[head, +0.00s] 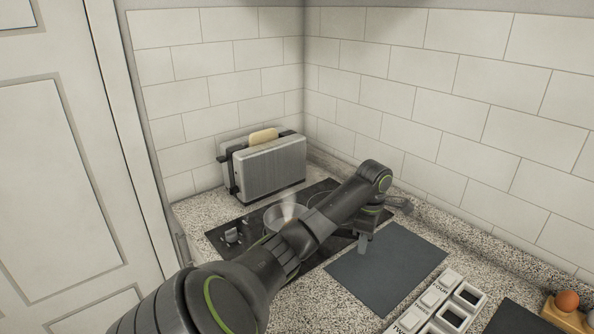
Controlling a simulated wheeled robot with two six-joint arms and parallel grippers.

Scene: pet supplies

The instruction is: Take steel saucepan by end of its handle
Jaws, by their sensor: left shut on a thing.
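The steel saucepan (273,215) stands on the black cooktop, with faint steam above it. My left arm crosses in front and hides much of the pan and most of its handle. My left gripper (363,243) points down at the right of the pan, near the cooktop's right edge. It is shut on the end of the saucepan's handle, though the arm largely covers the grip. My right gripper is not in view.
A steel toaster (270,167) with bread (263,136) stands behind the black cooktop (222,238). A dark grey mat (385,275) lies bare to the right. Tiled walls close the back.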

